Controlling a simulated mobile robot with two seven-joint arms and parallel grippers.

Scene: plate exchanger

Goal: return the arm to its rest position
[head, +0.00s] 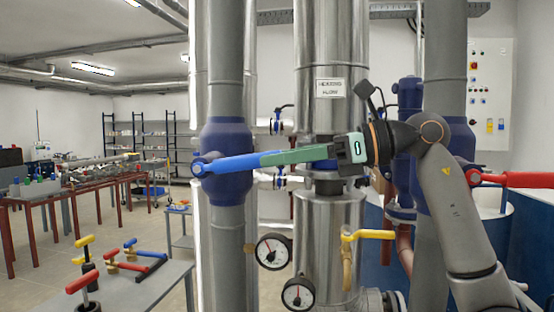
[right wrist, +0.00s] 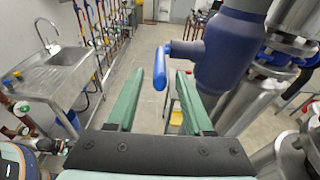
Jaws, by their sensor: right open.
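My right gripper (head: 268,158) reaches in from the right in the head view, with green fingers pointing left. In the right wrist view its fingers (right wrist: 161,76) are spread apart. A blue lever handle (head: 232,162) runs level from the blue valve body (head: 228,140) on the left grey pipe towards my fingers. In the right wrist view the handle (right wrist: 160,68) shows in the gap between the fingertips, with floor visible on both sides of it. My left gripper is in neither view.
Steel columns (head: 320,230) stand right behind my gripper. A yellow valve handle (head: 368,235) and two gauges (head: 273,251) sit below it. A red lever (head: 510,179) is at the right.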

